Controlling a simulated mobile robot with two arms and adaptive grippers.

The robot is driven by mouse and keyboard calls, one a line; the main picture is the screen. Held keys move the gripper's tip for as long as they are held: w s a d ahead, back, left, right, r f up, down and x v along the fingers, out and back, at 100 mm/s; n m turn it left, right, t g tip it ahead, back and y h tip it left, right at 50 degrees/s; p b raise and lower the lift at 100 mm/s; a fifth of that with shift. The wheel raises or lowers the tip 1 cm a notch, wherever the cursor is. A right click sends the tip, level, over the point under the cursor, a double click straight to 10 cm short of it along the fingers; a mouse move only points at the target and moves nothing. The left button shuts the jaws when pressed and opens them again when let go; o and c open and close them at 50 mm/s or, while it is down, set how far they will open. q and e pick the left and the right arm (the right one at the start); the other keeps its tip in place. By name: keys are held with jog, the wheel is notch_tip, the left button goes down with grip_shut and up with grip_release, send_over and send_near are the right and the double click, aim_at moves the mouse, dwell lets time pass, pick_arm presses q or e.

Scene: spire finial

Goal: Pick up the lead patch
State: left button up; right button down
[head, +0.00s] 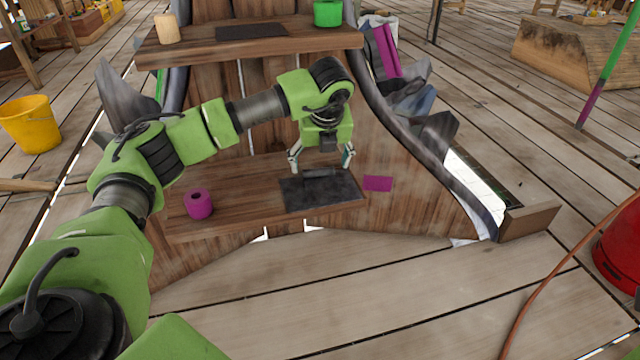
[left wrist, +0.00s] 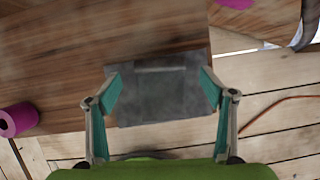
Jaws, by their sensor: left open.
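A dark grey mat (head: 335,197) lies on the lower wooden shelf and also shows in the left wrist view (left wrist: 119,106). A grey piece that looks like the lead patch (head: 322,174) rests on it; in the left wrist view the patch (left wrist: 165,92) is a faint rectangle with a raised upper edge, hard to tell from the mat. My left gripper (head: 321,160) is open and points down above the patch. In the left wrist view its fingers (left wrist: 160,82) stand to either side of the patch, with nothing between them seen held. My right gripper is not in view.
The upper shelf (head: 190,50) overhangs behind, bearing a green container (head: 327,13) and a tan cylinder (head: 167,28). A yellow bucket (head: 30,122) stands left.

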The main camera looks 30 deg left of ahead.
aim_at(319, 171)
pick_arm(q)
jog(key=b+x, duration=0.1)
jog(key=x, duration=0.2)
jog(key=shift+s+f, duration=0.1)
jog(key=shift+f, duration=0.05)
jog(key=c, duration=1.4)
